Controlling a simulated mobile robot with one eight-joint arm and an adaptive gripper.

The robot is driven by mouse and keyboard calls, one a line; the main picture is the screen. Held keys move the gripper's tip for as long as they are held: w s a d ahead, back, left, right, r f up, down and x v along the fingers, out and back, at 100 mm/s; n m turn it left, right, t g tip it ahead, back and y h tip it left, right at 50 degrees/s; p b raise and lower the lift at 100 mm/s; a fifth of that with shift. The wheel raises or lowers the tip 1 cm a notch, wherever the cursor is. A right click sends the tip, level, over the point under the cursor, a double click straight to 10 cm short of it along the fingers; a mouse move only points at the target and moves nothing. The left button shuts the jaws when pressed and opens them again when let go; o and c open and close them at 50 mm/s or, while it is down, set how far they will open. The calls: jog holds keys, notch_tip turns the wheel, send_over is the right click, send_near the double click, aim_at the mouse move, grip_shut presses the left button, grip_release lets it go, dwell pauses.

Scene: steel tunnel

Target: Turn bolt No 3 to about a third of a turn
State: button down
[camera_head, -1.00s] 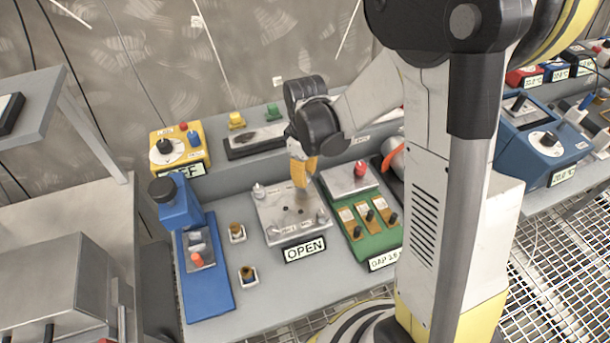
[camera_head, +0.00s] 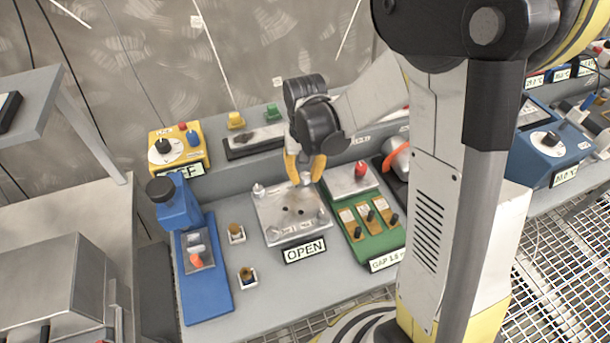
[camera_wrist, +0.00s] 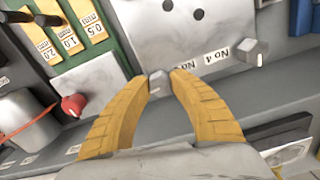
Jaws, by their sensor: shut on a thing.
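The metal plate (camera_head: 290,225) lies on the bench behind an OPEN sign (camera_head: 305,250), with bolts at its corners and dark holes in its middle. My gripper (camera_head: 304,181) reaches down to the plate's back right corner. In the wrist view my gripper (camera_wrist: 160,84) has its yellow fingertips shut on a grey bolt head (camera_wrist: 157,77). The label beside this bolt is mostly hidden, so its number cannot be read. The bolt by the "No 4" label (camera_wrist: 216,57) stands free to the right in the wrist view (camera_wrist: 252,51) and at the plate's back left (camera_head: 258,190).
A green gauge panel (camera_head: 372,232) with a red knob (camera_head: 361,169) stands close right of the plate. A blue device (camera_head: 200,255) and two small sockets (camera_head: 236,233) are to the left. A yellow box (camera_head: 180,151) stands behind at left.

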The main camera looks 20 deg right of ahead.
aim_at(305, 176)
jog(key=m, duration=0.7)
dwell(0.6)
jog(key=c, duration=1.1)
grip_release()
jog(key=shift+s+a, duration=0.1)
notch_tip(305, 176, up, 12)
